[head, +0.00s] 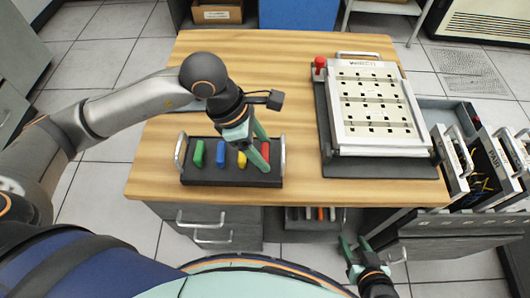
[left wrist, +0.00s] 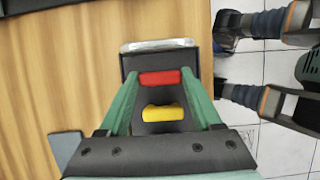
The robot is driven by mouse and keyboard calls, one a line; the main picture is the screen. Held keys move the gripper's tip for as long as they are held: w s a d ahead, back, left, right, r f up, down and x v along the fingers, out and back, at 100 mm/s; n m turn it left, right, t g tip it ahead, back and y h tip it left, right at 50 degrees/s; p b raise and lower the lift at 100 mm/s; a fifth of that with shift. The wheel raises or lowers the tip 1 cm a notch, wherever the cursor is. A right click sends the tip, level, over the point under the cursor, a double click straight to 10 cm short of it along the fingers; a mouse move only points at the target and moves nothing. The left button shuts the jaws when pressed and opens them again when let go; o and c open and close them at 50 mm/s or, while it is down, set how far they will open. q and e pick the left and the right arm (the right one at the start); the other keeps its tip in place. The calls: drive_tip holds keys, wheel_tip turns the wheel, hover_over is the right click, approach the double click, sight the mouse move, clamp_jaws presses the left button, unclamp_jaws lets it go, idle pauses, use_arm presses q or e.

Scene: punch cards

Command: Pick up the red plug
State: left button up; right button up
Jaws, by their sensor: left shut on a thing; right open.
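The red plug (head: 266,153) is at the right end of a black tray (head: 232,180), beside its right handle. My left gripper (head: 262,160) reaches down over it and is shut on it. In the left wrist view the red plug (left wrist: 160,77) lies crosswise between the two green fingertips (left wrist: 161,84). I cannot tell whether it is clear of the tray. My right gripper (head: 355,246) is open and empty, low beyond the table's front edge.
A yellow plug (head: 242,160), a blue plug (head: 220,154) and a green plug (head: 198,154) stand in the tray, left of the red one. A punch-card panel (head: 372,145) with a red knob (head: 320,65) stands at the right. The wooden tabletop (head: 290,60) behind the tray is clear.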

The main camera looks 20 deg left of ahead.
use_arm(q)
drive_tip(key=c, duration=0.4)
